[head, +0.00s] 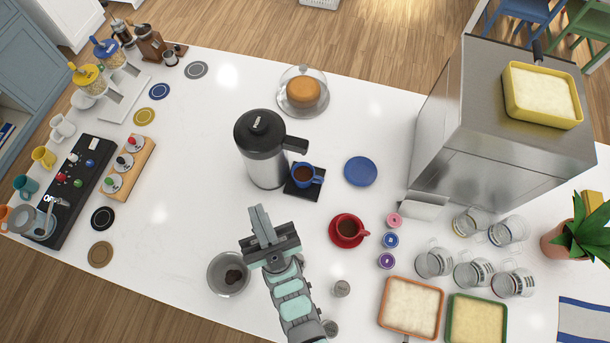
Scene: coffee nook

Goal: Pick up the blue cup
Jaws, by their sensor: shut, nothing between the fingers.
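The blue cup (304,175) holds dark coffee and stands upright on a small black square mat (302,193). It is just right of a large steel and black thermal jug (262,150), under the side of the jug's handle. My gripper (260,212) is below and left of the cup in the head view, apart from it. Its fingers are together and nothing shows between them. The cup's handle points to the right in the picture.
A red cup (347,230) of coffee stands right of my gripper, and a blue disc (360,171) lies right of the blue cup. A steel machine (490,130) fills the right. The counter's left middle is clear.

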